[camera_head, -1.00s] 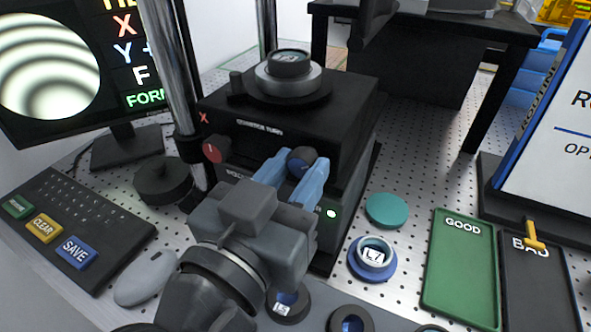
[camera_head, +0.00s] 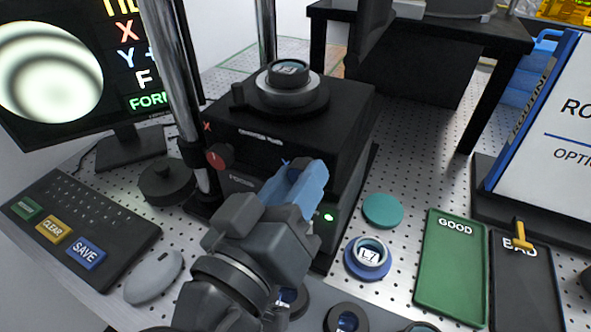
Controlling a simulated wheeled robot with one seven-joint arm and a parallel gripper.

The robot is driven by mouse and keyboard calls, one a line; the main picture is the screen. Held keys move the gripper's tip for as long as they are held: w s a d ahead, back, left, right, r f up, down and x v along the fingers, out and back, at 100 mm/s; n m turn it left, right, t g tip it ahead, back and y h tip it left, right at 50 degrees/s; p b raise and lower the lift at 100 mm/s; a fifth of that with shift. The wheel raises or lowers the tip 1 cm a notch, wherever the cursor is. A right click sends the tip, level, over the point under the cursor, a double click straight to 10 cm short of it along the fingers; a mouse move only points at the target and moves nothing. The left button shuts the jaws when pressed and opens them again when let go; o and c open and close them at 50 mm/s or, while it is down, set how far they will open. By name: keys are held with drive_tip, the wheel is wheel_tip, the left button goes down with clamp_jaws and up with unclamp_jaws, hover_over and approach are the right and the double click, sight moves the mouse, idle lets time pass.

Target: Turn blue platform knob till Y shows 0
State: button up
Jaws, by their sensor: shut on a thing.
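My gripper (camera_head: 298,183) has light blue fingers and is shut at the front of the black interferometer box (camera_head: 262,147). The blue platform knob (camera_head: 292,174) is between the fingers and mostly hidden by them; a small dark blue part shows. The red knob (camera_head: 219,156) marked X is to its left on the same face. The monitor (camera_head: 104,142) at the upper left shows a round fringe pattern (camera_head: 50,68) with few, broad bands. The "Y +" line (camera_head: 127,55) shows beside it, but its number is cut off behind the chrome post.
A lens ring (camera_head: 291,72) sits on top of the box. A keypad (camera_head: 70,232) and a grey mouse (camera_head: 153,277) lie at left. At right are a teal disc (camera_head: 383,211), an L7 lens (camera_head: 367,258), a green GOOD tray (camera_head: 450,265) and a black BAD tray (camera_head: 522,285).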

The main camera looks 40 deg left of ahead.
drive_tip(key=shift+n+p, duration=1)
drive_tip(key=shift+n, duration=0.8)
drive_tip(key=o, duration=1)
drive_tip(key=shift+o, duration=0.2)
drive_tip(key=shift+s, duration=0.15)
drive_tip(key=b+v, duration=0.2)
drive_tip(key=v, duration=0.5)
drive_tip(key=shift+s, duration=0.3)
drive_tip(key=shift+d, duration=0.1)
